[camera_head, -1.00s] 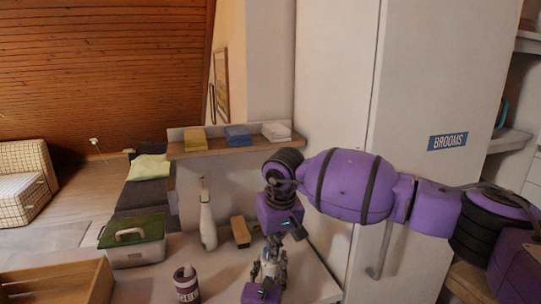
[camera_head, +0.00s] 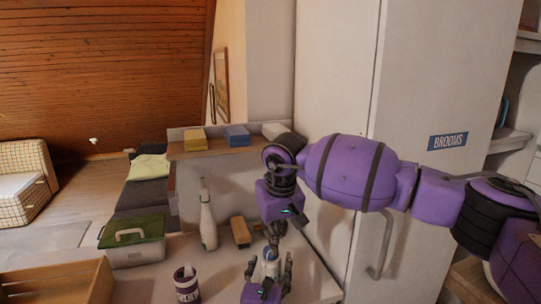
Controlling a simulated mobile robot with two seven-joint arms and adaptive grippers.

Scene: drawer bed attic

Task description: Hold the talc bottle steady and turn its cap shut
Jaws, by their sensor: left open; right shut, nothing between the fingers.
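A small white and blue bottle (camera_head: 269,264), apparently the talc bottle, stands near the front right of the counter. It is small and partly hidden, so its cap and label are not clear. My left gripper (camera_head: 269,268) comes up from the bottom edge, open, with its grey fingers apart on either side of the bottle. My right gripper (camera_head: 274,240) points down just above the bottle. It is shut and empty; whether it touches the cap cannot be told.
A white spray-like bottle (camera_head: 207,222) and a tan block (camera_head: 240,232) stand behind. A purple and white tub (camera_head: 187,287), a green-lidded box (camera_head: 135,245) and a wooden crate (camera_head: 60,284) are to the left. A shelf (camera_head: 215,148) holds folded cloths. A tall cabinet (camera_head: 345,90) closes the right side.

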